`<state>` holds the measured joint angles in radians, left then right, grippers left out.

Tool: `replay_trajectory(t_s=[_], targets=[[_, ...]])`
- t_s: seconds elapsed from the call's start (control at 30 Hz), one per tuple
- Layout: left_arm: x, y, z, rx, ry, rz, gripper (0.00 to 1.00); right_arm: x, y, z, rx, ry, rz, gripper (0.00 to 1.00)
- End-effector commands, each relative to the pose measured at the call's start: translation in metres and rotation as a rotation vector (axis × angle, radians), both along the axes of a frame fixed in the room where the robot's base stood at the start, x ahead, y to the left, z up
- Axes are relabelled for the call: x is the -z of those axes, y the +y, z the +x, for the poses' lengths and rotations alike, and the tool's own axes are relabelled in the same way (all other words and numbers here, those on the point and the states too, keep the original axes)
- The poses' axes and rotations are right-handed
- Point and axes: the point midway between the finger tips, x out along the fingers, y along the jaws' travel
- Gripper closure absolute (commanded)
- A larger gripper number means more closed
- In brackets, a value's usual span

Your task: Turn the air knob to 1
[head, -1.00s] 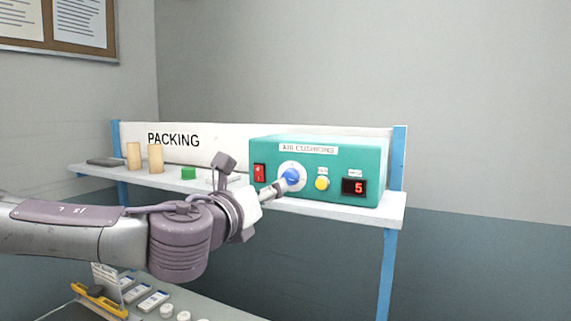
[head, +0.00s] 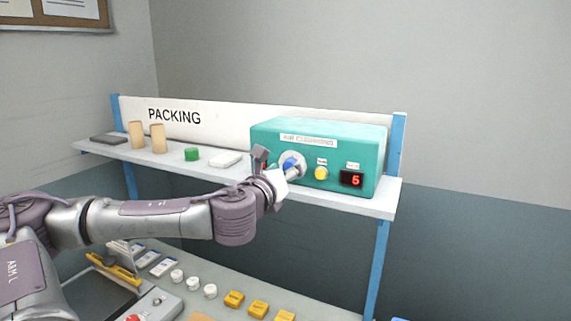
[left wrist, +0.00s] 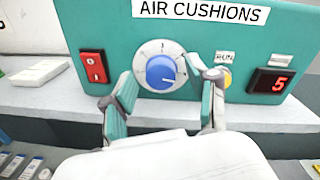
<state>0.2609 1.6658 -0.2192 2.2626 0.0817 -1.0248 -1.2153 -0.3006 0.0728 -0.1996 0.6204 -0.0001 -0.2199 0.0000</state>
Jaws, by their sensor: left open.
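The air knob is a round blue knob (head: 288,164) on a pale dial on the front of the teal AIR CUSHIONS box (head: 350,143). In the left wrist view the knob (left wrist: 161,73) has a pale mark at its lower right. The red display (left wrist: 271,83) beside it reads 5. My left gripper (head: 277,163) is open in front of the dial. In the left wrist view its fingertips (left wrist: 160,69) stand to the left and right of the knob, with a gap on each side. I cannot tell whether they touch the dial face. My right gripper is out of view.
A red switch (left wrist: 93,66) is left of the dial, and a yellow button (head: 321,173) is right of it. The shelf (head: 225,175) also holds a white block (head: 225,160), a green piece (head: 192,154) and tan cylinders (head: 157,139). Yellow blocks (head: 258,308) lie on the bench below.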

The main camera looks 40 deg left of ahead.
Motion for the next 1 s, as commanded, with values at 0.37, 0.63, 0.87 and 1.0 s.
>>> replay_trajectory(t_s=[0.37,0.63,0.87,1.0], targets=[[0.0006,0.0004,0.0007,-0.001,0.001,0.001,0.55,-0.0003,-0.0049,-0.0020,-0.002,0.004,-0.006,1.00],[0.0005,0.0004,0.0007,-0.001,0.001,0.001,1.00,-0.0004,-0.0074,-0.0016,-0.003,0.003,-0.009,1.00],[0.0007,0.0005,0.0007,-0.001,-0.004,-0.014,1.00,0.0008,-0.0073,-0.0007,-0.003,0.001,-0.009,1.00],[0.0012,0.0005,0.0007,0.000,-0.019,-0.056,1.00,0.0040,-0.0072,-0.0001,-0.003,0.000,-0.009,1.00]])
